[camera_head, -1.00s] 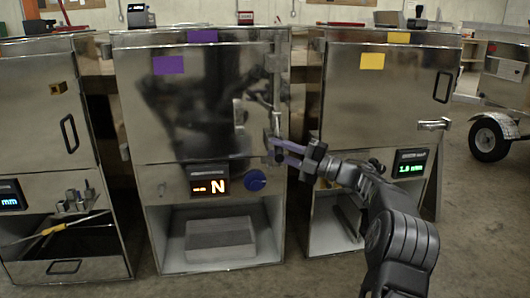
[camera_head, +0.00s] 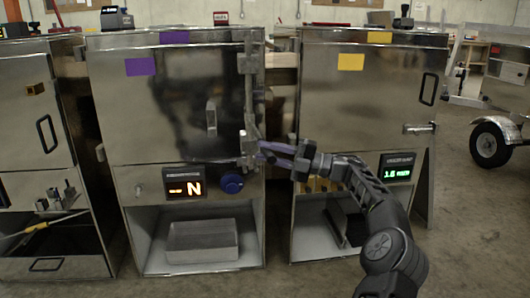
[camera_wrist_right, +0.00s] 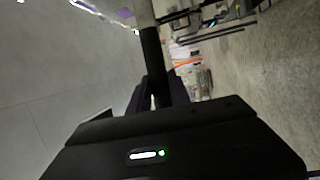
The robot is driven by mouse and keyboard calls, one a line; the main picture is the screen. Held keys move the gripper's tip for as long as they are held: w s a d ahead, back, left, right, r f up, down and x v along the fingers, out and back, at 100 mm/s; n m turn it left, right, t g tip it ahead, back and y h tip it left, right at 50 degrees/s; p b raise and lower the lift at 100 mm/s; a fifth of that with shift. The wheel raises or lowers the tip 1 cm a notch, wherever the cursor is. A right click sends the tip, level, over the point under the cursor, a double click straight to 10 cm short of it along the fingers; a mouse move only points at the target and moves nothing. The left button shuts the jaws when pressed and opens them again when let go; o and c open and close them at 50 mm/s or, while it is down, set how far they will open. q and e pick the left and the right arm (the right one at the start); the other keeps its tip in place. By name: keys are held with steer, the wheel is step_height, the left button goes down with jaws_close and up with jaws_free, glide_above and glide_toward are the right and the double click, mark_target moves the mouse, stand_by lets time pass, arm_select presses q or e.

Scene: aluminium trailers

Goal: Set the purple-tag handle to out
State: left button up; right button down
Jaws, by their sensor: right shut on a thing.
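The purple-tag cabinet (camera_head: 150,110) stands in the middle of the head view, with purple tags (camera_head: 140,67) on its door and top edge. Its metal handle (camera_head: 248,140) is at the door's right edge, by a vertical rod. My right gripper (camera_head: 257,153), with purplish fingers, reaches in from the right and is shut on the handle's lower end. The fingers partly hide that end. In the right wrist view, a dark bar (camera_wrist_right: 152,60) runs up from between the dark fingers. My left gripper is not in view.
A display reading N (camera_head: 186,186) and a blue knob (camera_head: 231,184) sit below the door. A yellow-tag cabinet (camera_head: 350,110) stands to the right with a green display. Another cabinet (camera_head: 30,120) stands at left. A trailer wheel (camera_head: 490,143) is at far right. Floor in front is clear.

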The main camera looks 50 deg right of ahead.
steer(key=c, duration=1.2)
jaws_free()
steer(key=shift+w+a, duration=0.1)
steer(key=p+v, duration=0.4)
steer(key=v, duration=0.4)
